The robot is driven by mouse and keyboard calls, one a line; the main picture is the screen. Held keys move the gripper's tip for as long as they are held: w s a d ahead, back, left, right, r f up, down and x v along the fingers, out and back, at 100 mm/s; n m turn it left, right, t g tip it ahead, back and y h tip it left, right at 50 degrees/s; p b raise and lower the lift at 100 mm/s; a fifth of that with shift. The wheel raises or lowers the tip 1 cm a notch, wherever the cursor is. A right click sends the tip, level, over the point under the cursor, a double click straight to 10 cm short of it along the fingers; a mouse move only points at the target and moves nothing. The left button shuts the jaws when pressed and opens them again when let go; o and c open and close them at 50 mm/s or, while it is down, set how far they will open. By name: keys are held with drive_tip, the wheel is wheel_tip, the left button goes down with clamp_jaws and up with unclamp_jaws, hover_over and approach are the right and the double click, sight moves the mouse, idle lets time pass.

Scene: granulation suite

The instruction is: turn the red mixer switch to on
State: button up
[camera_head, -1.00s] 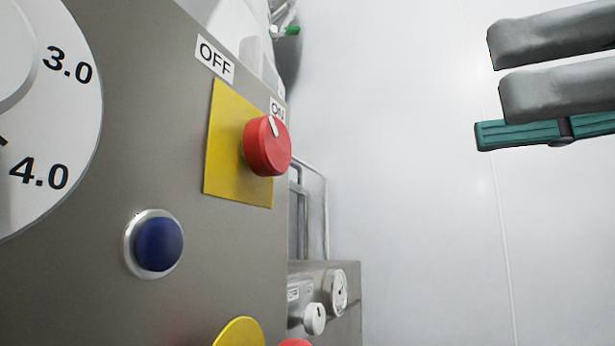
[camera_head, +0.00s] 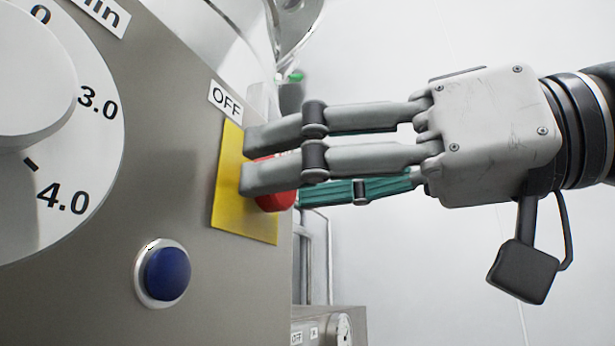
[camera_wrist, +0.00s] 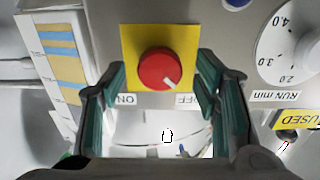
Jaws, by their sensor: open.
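The red mixer switch (camera_head: 277,197) is a round knob on a yellow plate (camera_head: 243,222), partly hidden behind my grey fingers in the head view. In the wrist view the knob (camera_wrist: 157,66) shows whole, and its white mark points down and right, toward the OFF label (camera_wrist: 187,99). The ON label (camera_wrist: 127,99) is at lower left there. My gripper (camera_head: 268,172) reaches in from the right with its fingertips beside the knob. In the wrist view its open fingers (camera_wrist: 161,75) stand on both sides of the knob with gaps; I see no contact.
A blue button (camera_head: 167,273) sits below the yellow plate, and a large white dial (camera_head: 45,120) is to its left on the grey panel. A plain white wall fills the right side.

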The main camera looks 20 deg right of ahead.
drive_tip(key=c, duration=1.1)
drive_tip(key=shift+c, duration=0.2)
drive_tip(key=shift+m, duration=0.3)
drive_tip(key=m, duration=1.7)
drive_tip(key=shift+m, duration=0.3)
